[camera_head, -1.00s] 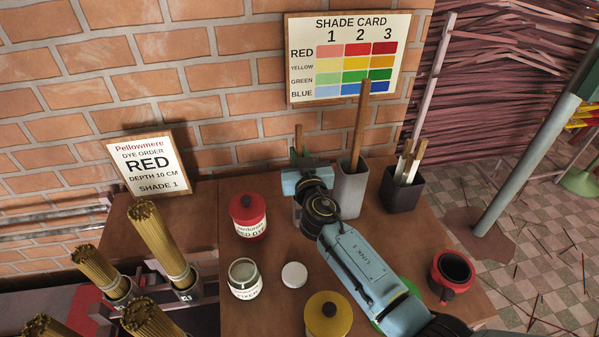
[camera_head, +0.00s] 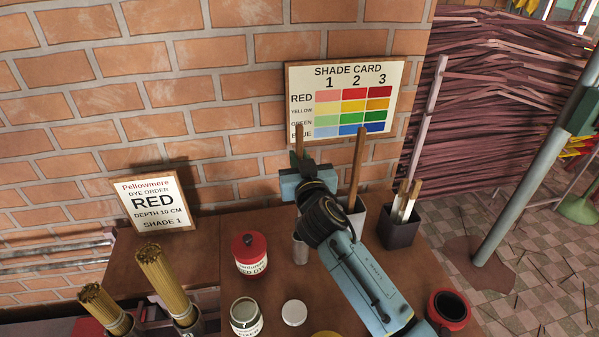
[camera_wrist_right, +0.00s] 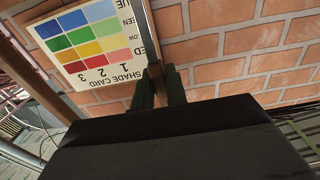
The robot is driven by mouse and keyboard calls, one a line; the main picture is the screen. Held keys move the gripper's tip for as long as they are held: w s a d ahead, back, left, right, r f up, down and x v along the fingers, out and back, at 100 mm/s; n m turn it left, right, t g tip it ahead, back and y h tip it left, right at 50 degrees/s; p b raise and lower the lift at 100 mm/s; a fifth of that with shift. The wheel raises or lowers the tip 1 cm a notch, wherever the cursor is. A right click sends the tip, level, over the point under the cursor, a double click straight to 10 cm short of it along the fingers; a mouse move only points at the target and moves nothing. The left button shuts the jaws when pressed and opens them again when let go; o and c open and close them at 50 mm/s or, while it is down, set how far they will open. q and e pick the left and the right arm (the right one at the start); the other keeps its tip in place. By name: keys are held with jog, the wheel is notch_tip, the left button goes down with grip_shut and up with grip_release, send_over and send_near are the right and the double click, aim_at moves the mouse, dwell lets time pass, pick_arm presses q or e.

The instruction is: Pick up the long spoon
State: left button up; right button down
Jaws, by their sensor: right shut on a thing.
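My right gripper (camera_head: 299,162) is shut on a thin wooden handle (camera_head: 298,142), which I take to be the long spoon; its top sticks up above the fingers. In the right wrist view the handle (camera_wrist_right: 155,70) runs between the two dark fingers (camera_wrist_right: 158,88). The spoon's lower end is hidden behind my wrist and arm. A grey metal cylinder (camera_head: 300,249) shows just below the gripper; I cannot tell whether the spoon touches it. My left gripper is not in view.
A tall grey pot (camera_head: 357,217) with a longer wooden stick (camera_head: 357,165) and a dark pot (camera_head: 399,231) stand to the right. A red-lidded jar (camera_head: 250,254), an open jar (camera_head: 246,317) and a white lid (camera_head: 294,313) are left of my arm. A shade card (camera_head: 345,98) is behind.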

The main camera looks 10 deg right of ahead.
jog(key=s+b, duration=0.1)
jog(key=s, duration=1.8)
jog(key=shift+s+f+b, duration=0.25)
jog(key=shift+f+b, duration=0.05)
jog(key=shift+b, duration=0.05)
jog(key=shift+d, duration=0.1)
